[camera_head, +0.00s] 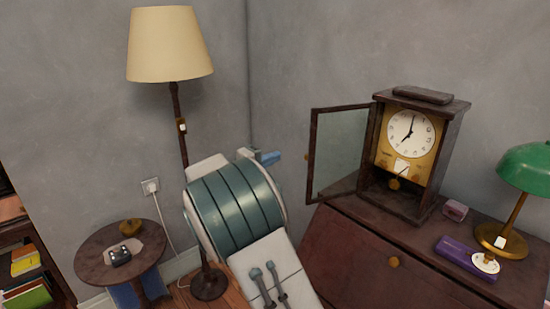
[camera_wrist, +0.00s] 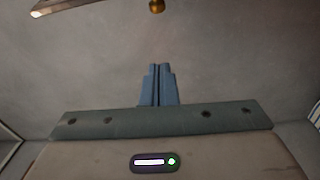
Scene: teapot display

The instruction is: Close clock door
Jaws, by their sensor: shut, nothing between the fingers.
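A dark wooden clock (camera_head: 413,150) with a white round dial stands on the slanted-front desk at the right. Its glazed door (camera_head: 338,152) is hinged at the clock's left side and stands wide open, swung out to the left. A small knob shows on the door's left edge. My gripper (camera_head: 268,157) is mostly hidden behind my arm; its blue tip shows to the left of the door, apart from it in the picture. In the wrist view the blue fingers (camera_wrist: 158,85) are together, empty, with a brass knob (camera_wrist: 156,6) and a wooden edge at the top.
The desk (camera_head: 350,245) also holds a green lamp (camera_head: 524,170), a purple box (camera_head: 466,258) and a small pink object (camera_head: 455,210). A floor lamp (camera_head: 170,45) and round side table (camera_head: 90,262) stand left. Grey wall lies behind.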

